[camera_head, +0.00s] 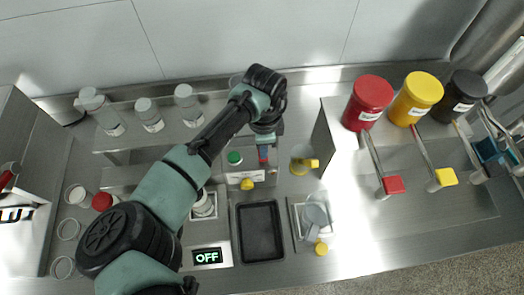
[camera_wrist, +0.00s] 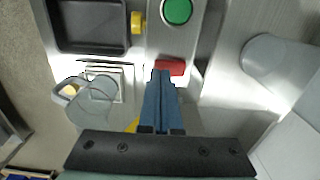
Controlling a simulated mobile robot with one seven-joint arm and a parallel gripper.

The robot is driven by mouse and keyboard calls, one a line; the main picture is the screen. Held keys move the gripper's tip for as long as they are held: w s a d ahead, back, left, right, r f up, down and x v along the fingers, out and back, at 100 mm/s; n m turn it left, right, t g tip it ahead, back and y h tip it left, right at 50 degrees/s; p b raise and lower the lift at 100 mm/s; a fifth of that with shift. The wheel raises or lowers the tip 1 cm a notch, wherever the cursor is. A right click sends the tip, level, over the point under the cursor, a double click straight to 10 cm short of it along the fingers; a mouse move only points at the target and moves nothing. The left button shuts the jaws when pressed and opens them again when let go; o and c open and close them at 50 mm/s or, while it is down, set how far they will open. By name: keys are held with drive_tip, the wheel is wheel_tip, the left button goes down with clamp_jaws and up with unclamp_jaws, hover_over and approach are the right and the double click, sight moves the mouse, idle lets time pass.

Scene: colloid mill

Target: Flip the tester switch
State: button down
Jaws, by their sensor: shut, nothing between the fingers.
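The control panel (camera_head: 243,174) carries a green round button (camera_head: 234,158), a yellow knob (camera_head: 247,184) and a small red part (camera_head: 263,154); I cannot tell for sure which is the tester switch. In the wrist view the green button (camera_wrist: 177,10), yellow knob (camera_wrist: 137,22) and red part (camera_wrist: 170,67) show clearly. My gripper (camera_wrist: 161,73) is shut and empty, its blue fingertips overlapping the near edge of the red part; contact cannot be told. In the head view my gripper (camera_head: 264,162) is over the panel's right end. A display (camera_head: 207,256) reads OFF.
A black tray (camera_head: 237,250) lies in front of the panel. A clear pitcher (camera_head: 315,212) stands right of it, and a yellow-marked beaker (camera_head: 301,160) stands near my gripper. Red (camera_head: 368,97), yellow (camera_head: 416,96) and black (camera_head: 460,92) containers stand at the back right.

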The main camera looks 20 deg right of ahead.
drive_tip(key=shift+f+b, duration=0.5)
drive_tip(key=shift+f, duration=0.3)
drive_tip(key=shift+r, duration=0.2)
wheel_tip(320, 180, up, 7)
drive_tip(key=p, duration=0.6)
drive_tip(key=shift+f, duration=0.1)
idle(0.6)
